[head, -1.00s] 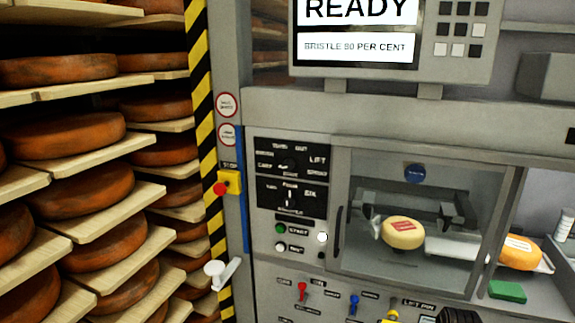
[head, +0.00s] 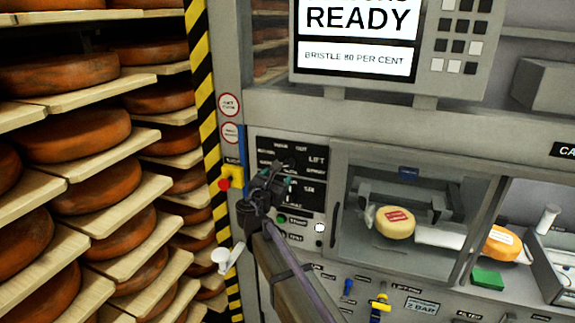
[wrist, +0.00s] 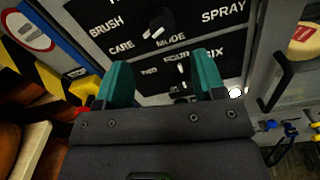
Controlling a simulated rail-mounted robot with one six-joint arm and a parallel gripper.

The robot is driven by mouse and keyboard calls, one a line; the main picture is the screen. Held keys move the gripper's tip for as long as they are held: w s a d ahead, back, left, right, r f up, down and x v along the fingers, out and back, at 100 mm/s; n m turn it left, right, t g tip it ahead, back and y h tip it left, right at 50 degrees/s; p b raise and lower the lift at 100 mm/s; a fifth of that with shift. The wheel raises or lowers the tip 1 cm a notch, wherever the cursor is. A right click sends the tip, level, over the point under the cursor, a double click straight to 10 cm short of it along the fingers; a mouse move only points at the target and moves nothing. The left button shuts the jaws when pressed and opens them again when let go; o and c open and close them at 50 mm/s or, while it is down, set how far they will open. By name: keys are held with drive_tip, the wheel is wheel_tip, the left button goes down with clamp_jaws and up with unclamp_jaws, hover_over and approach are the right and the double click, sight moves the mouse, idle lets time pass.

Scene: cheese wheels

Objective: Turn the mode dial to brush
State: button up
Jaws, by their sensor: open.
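The mode dial (wrist: 160,22) is a black knob with a white mark on the upper black panel, with BRUSH and CARE at its left and SPRAY at its right. Its white mark shows low on the knob, toward the CARE side. In the head view the dial (head: 290,163) is small and partly behind my gripper. My gripper (wrist: 160,64) has its two teal fingers apart, with nothing between them. The fingertips lie below the mode dial in the wrist view, over the lower numbered panel. My gripper also shows in front of the panels in the head view (head: 272,180).
A second dial (wrist: 183,66) with number labels sits below, between the fingers. A yellow-and-red stop button (head: 229,177) and striped post are at the left. Green and white buttons lie below the panels. A glazed door (head: 405,250) with a cheese wheel inside stands at the right.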

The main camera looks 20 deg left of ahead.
sight(288, 166)
drive_tip(key=w, duration=0.9)
drive_tip(key=shift+w+d, duration=0.1)
drive_tip(key=shift+w, duration=0.3)
drive_tip(key=shift+c, duration=0.2)
drive_tip(key=c, duration=0.9)
drive_tip(key=shift+o, duration=0.2)
drive_tip(key=shift+m, duration=0.4)
drive_tip(key=m, duration=0.4)
drive_tip(key=shift+m, duration=2)
